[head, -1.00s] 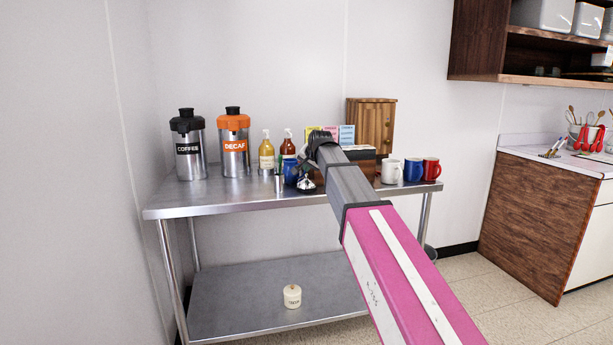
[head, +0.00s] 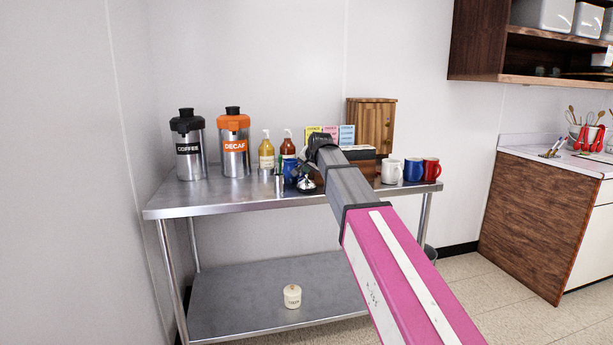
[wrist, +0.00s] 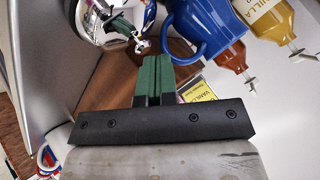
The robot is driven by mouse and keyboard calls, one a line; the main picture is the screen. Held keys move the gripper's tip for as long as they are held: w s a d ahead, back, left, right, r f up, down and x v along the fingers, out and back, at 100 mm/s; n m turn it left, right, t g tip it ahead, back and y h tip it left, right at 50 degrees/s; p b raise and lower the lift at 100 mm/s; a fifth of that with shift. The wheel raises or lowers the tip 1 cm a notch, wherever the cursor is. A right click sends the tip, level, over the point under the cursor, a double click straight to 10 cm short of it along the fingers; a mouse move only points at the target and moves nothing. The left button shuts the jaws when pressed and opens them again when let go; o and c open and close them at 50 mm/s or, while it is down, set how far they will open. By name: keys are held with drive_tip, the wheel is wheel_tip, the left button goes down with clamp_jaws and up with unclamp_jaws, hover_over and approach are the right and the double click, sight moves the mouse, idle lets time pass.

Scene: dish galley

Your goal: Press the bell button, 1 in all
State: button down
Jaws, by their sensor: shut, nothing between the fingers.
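The bell (head: 306,184), a shiny chrome dome on a dark base, sits on the steel table near its front edge. It also shows at the upper left of the wrist view (wrist: 97,12), cut off by the frame. A small shiny part lies just beyond my fingertips in that view; I cannot tell for sure that it is the button. My gripper (wrist: 154,62) is shut and empty, its green fingers together and pointing toward the bell. Whether they touch it is unclear. In the head view the arm's end is above the bell and the fingers are hard to make out.
A blue mug (head: 291,169) stands close beside the bell, with sauce pump bottles (head: 266,152) behind it. Coffee (head: 190,150) and decaf (head: 233,145) urns stand at left. White, blue and red mugs (head: 431,169) stand at right. The table's front left (head: 220,195) is clear.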

drive_tip(key=shift+f, duration=0.15)
idle(0.5)
drive_tip(key=shift+r, duration=0.95)
drive_tip(key=shift+r, duration=2.5)
